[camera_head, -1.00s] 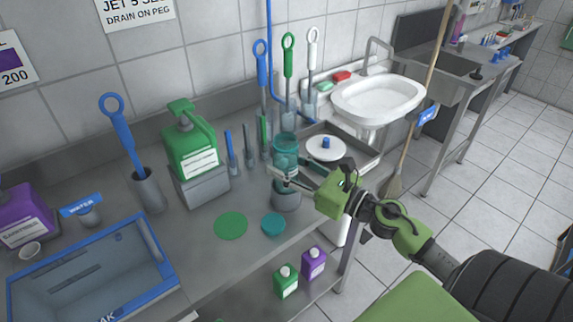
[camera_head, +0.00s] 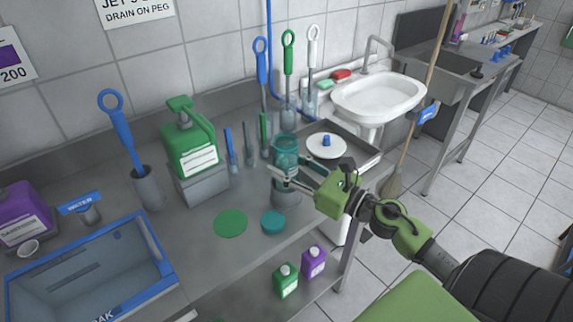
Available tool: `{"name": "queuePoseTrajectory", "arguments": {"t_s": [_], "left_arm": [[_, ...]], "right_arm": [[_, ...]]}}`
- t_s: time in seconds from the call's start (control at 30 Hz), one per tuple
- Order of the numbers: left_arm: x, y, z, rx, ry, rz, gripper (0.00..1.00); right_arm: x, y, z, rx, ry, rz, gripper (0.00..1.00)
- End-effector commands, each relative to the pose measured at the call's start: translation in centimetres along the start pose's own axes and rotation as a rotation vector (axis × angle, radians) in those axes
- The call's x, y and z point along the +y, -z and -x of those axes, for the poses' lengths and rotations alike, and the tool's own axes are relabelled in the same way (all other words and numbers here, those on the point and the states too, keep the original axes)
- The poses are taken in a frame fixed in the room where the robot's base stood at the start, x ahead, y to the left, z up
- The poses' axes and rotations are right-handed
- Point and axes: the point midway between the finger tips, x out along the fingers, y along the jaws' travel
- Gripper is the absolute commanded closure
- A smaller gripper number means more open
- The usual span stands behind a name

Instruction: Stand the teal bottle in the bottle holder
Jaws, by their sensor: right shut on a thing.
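The teal bottle (camera_head: 286,147) is see-through and stands upright at the right part of the steel bench. My right gripper (camera_head: 281,179) reaches in from the right and is shut on the bottle's lower part. My left gripper is not in view.
Right behind the bottle is a steel tray (camera_head: 366,160) with a white blue-knobbed lid (camera_head: 326,147). Upright brushes and a green jug (camera_head: 190,145) stand behind and left. A green disc (camera_head: 230,224) and a teal disc (camera_head: 273,223) lie in front. A blue-rimmed basin (camera_head: 155,240) is at left.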

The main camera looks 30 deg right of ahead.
Motion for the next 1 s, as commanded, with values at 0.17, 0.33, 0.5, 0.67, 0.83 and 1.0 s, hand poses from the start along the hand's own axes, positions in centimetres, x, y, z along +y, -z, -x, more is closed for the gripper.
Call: {"name": "queuePoseTrajectory", "arguments": {"t_s": [0.17, 0.33, 0.5, 0.67, 0.83, 1.0], "left_arm": [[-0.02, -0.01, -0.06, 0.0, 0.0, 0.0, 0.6], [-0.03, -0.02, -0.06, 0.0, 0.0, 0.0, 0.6], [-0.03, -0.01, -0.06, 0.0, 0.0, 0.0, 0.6], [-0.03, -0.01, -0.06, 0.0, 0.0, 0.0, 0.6], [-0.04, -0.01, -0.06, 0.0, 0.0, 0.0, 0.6], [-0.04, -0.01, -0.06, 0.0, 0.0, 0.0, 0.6]], "right_arm": [[-0.01, 0.04, 0.0, 0.0, 0.0, 0.0, 0.84], [-0.01, 0.04, 0.0, 0.0, 0.0, 0.0, 0.42], [-0.01, 0.05, 0.0, 0.0, 0.0, 0.0, 0.4], [0.0, 0.07, 0.0, 0.0, 0.0, 0.0, 0.26], [0.0, 0.07, 0.01, 0.0, 0.0, 0.0, 0.13], [0.0, 0.07, 0.0, 0.0, 0.0, 0.0, 0.13]]}}
